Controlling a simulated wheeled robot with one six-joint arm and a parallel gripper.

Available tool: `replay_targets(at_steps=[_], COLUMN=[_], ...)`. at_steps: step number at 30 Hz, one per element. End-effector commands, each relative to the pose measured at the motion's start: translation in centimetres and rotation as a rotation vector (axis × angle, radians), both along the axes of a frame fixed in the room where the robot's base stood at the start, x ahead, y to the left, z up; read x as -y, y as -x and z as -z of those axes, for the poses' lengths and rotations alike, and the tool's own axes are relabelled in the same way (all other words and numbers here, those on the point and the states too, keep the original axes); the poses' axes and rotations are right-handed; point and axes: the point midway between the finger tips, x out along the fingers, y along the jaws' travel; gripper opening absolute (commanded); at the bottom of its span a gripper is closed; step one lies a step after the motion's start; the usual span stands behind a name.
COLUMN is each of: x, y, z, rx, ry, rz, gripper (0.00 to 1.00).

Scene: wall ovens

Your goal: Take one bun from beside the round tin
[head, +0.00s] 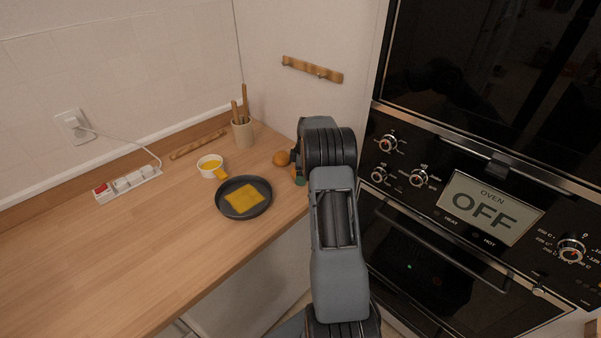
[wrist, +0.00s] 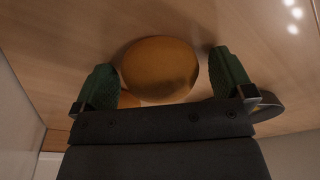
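A round golden-brown bun (head: 281,158) sits on the wooden counter, right of the round dark tin (head: 222,207), which holds a flat yellow square. In the wrist view a bun (wrist: 160,65) lies between the two green fingertips of my gripper (wrist: 164,72). The fingers are apart, with a gap at the right finger and the left finger close to the bun's edge. Part of what looks like a second bun (wrist: 128,98) shows below it. The tin's rim (wrist: 268,105) shows beyond the right finger. In the head view my gripper (head: 298,167) is partly hidden by my arm.
A holder (head: 242,133) with wooden utensils stands at the back corner. A power strip (head: 128,183) lies by the wall. The oven (head: 430,260) is at right, its display reading OFF. The counter's front left is clear.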

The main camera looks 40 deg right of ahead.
Motion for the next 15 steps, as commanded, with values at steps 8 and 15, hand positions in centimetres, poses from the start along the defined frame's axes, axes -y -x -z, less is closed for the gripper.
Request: replay_targets(at_steps=[8, 15], x=[0.00, 0.01], y=[0.00, 0.00], z=[-0.04, -0.07], rx=[0.000, 0.000], ry=[0.000, 0.000], rz=[0.000, 0.000], gripper=[0.72, 0.50])
